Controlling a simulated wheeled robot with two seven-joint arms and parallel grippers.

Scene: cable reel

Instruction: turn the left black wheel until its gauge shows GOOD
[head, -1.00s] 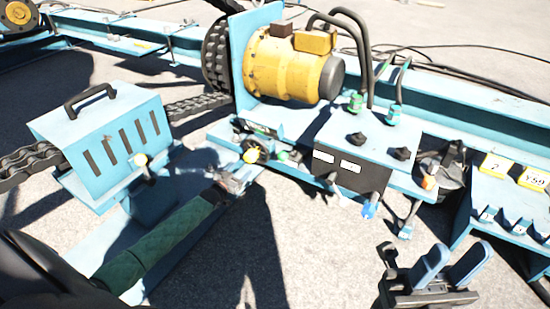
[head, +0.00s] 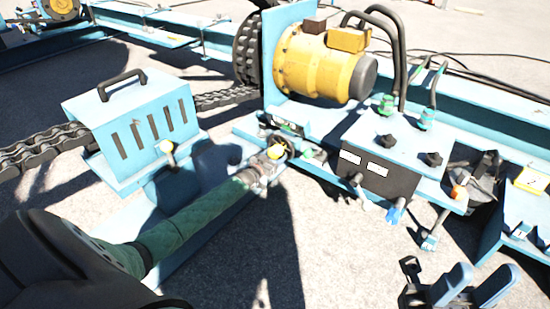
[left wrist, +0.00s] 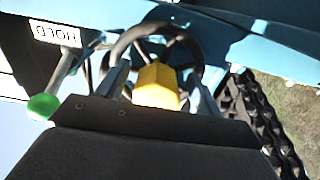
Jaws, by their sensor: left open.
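The left black wheel shows in the left wrist view as a dark curved rim (left wrist: 152,32) around a yellow block-shaped hub (left wrist: 155,88). In the head view its yellow hub (head: 275,150) is small and its rim is mostly hidden behind my left gripper (head: 270,160). My left gripper is open at the wheel, with one finger on each side of the hub in the wrist view. I cannot tell whether the fingers touch the rim. A white plate (left wrist: 57,36) in the wrist view reads HOLD upside down. My right gripper (head: 472,285) is open and empty at the lower right.
A blue slotted guard (head: 135,125) with a black handle stands left of the wheel. A yellow motor (head: 318,65) is behind it. A blue box with black knobs (head: 387,139) and white labels (head: 350,157) is to the right. A green-knobbed lever (left wrist: 42,105) is near the wheel.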

